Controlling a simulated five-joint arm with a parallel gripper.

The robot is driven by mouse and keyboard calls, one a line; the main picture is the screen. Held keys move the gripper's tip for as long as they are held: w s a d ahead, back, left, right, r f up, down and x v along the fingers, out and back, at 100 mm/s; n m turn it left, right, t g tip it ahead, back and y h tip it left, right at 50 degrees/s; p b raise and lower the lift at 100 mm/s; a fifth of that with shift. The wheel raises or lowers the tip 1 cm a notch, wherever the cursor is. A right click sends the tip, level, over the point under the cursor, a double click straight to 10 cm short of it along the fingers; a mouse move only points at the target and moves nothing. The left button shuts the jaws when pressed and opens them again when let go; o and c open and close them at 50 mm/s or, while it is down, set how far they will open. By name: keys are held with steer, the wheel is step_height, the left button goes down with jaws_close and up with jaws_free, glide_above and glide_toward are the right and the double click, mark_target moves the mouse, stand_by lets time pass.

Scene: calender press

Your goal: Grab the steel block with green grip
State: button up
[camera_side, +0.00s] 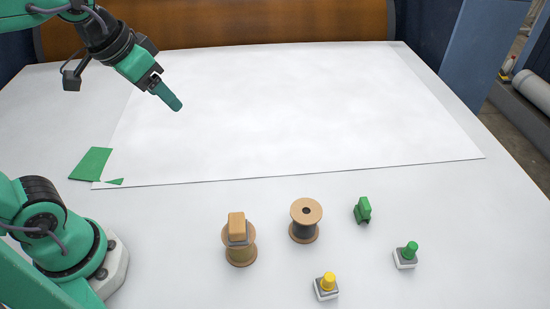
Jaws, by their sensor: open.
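The steel block with green grip (405,256) stands upright on the white table at the lower right, a small grey-white block with a round green knob on top. A similar block with a yellow knob (327,287) stands to its left, nearer the front edge. My gripper (175,101) is open and empty at the upper left, above the white sheet and far from both blocks. Its fingers overlap in this view, so the gap between them is hidden.
A wooden spool with dark winding (305,221) and another spool (241,257) with a tan-topped piece (237,226) on it stand left of the blocks. Green scraps (92,164) lie at left. The large white sheet (300,110) is otherwise clear.

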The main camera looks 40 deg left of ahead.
steer(key=w+d+r+m+g, duration=0.1)
steer(key=w+d+m+g, duration=0.25)
steer(key=w+d, duration=1.65)
steer(key=m+g, duration=0.2)
steer(key=m, duration=0.3)
glide_above(413, 245)
steer(key=f, duration=1.9)
steer(key=shift+w+a+f, duration=0.1)
steer(key=shift+w+f, duration=0.1)
steer(key=shift+f, duration=0.15)
steer(key=shift+s+d+f+m, duration=0.25)
steer(key=shift+d+f, duration=0.05)
steer(key=shift+f, duration=1.4)
steer(key=shift+f, duration=0.1)
steer(key=shift+a+f, duration=0.15)
steer(key=shift+f, duration=2.35)
